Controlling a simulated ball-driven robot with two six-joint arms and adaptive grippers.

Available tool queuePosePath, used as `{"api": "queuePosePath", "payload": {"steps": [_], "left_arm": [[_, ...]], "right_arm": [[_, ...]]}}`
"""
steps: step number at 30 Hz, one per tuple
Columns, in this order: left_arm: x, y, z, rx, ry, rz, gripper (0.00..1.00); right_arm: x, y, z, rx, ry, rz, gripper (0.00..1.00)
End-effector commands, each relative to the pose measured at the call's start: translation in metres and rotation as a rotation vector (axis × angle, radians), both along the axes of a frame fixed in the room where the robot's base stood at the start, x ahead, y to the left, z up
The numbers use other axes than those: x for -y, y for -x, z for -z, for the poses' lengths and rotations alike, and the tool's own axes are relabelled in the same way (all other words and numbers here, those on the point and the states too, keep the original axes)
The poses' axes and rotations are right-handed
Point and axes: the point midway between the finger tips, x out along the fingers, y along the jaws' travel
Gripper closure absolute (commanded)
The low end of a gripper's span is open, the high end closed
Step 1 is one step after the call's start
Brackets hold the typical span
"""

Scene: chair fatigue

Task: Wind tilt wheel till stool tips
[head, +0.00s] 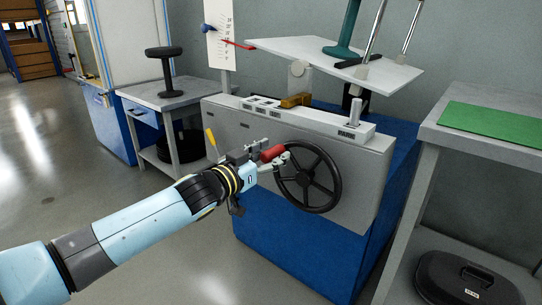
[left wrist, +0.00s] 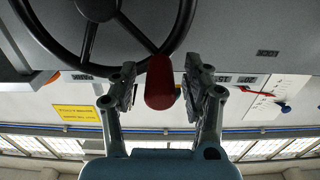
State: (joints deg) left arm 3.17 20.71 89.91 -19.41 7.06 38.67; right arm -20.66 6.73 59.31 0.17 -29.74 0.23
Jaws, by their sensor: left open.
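The black tilt wheel (head: 323,204) is on the front of a grey machine housing (head: 225,125). Its red handle (head: 273,152) is at the wheel's upper left. My left gripper (head: 273,161) is at the handle. In the left wrist view the open fingers (left wrist: 162,92) stand on either side of the red handle (left wrist: 160,75), with gaps showing on both sides. The wheel rim (left wrist: 60,55) is beyond. A teal stool (head: 345,30), its top cut off by the picture, stands on a sloping white plate (head: 290,48). My right gripper is out of view.
A white scale board (head: 219,35) with a red pointer (head: 238,44) stands behind. A grey table (head: 190,92) with a black stool (head: 164,70) is left. A bench with a green mat (head: 495,122) is right, a black case (head: 465,280) below it. Floor at left is clear.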

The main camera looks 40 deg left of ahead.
Motion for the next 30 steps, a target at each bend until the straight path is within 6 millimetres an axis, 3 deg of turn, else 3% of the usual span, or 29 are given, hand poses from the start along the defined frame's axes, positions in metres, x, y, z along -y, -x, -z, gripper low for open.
{"api": "queuePosePath", "payload": {"steps": [8, 20, 30], "left_arm": [[0.0002, -0.001, 0.0002, 0.0, 0.0, 0.0, 0.51], [0.0002, -0.0008, 0.0004, 0.0, -0.001, 0.0, 1.0], [0.0009, -0.0007, -0.0012, 0.001, -0.01, 0.0, 1.0]], "right_arm": [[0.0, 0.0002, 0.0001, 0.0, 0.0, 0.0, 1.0], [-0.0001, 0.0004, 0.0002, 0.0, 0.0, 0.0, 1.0], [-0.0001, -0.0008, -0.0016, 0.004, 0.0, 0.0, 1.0]]}}
